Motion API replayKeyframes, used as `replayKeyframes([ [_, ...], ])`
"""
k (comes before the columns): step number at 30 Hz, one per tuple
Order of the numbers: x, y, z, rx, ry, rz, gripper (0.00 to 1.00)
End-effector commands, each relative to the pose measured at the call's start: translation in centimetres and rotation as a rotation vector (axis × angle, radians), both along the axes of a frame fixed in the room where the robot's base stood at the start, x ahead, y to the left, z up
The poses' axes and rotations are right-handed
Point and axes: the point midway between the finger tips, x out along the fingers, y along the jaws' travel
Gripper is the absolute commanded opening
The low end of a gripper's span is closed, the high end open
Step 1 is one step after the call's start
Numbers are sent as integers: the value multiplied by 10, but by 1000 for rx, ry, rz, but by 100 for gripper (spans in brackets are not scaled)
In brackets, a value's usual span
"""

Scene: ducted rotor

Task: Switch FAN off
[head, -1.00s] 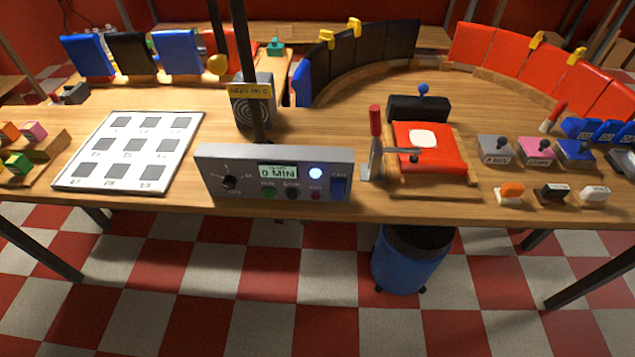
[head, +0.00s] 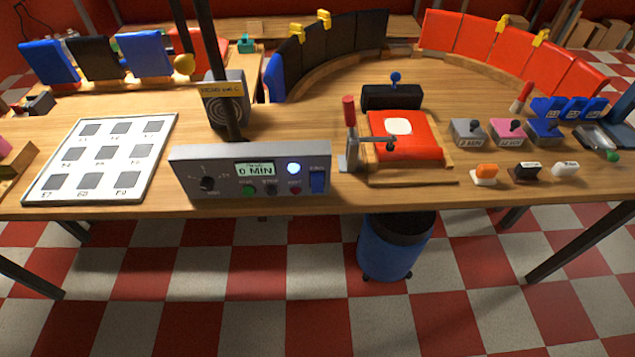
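A grey control box (head: 217,185) stands at the front edge of the wooden table, left of the picture's middle. A blue rocker switch (head: 318,181) sits at the right end of its face, under a small label that seems to read FAN. Left of the switch a round lamp (head: 293,168) glows bluish white. The display (head: 255,170) reads 0 MIN. A dark knob (head: 208,184) is at the left end, and small green, dark and red buttons sit below the display. I cannot tell clearly which way the rocker is tipped. My gripper is not in view.
A dark post (head: 222,75) rises behind the box. A toggle clamp with a red handle (head: 349,112) stands close to its right, beside a red pad (head: 420,150). A white grid board (head: 75,178) lies to the left. A blue bin (head: 385,262) stands under the table.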

Motion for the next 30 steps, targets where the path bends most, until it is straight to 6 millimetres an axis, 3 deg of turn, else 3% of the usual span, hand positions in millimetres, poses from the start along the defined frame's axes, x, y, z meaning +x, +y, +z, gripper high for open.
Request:
replayKeyframes([
  [1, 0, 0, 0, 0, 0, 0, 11],
  [3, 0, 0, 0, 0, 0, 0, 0],
  [30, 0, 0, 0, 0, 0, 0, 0],
])
